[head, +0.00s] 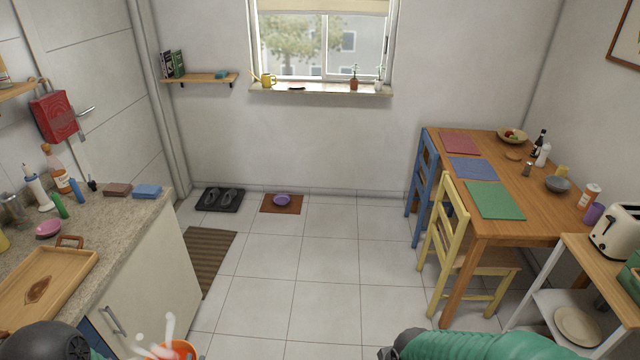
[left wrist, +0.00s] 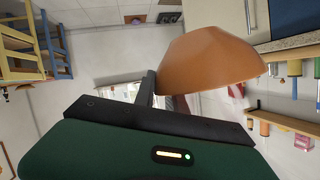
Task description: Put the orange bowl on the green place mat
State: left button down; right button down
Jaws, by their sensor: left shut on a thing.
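The orange bowl (head: 184,350) shows at the bottom edge of the head view, partly cut off. My left gripper (head: 160,338) is shut on it. In the left wrist view, the bowl (left wrist: 208,62) hangs tilted in that picture beside a dark finger (left wrist: 147,92). The green place mat (head: 494,200) lies flat and bare at the near end of the wooden table, far to the right of the bowl. My right gripper is out of view; only part of my right arm shows.
The table (head: 530,227) also bears a blue mat (head: 473,168), a red mat (head: 460,144) and a grey bowl (head: 558,184). A yellow chair (head: 455,235) and a blue chair (head: 424,180) stand at its left side. A counter (head: 125,222) is at left. The middle floor is clear.

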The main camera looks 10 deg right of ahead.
aim_at(487, 198)
jog(key=i+l+z, duration=0.25)
jog(key=z, duration=0.2)
jog(key=i+l+z, duration=0.4)
jog(key=i+z, duration=0.25)
jog(key=z, duration=0.2)
jog(key=i+z, duration=0.45)
jog(key=i+j+z, duration=0.1)
jog(key=i+z, duration=0.15)
jog(key=z, duration=0.15)
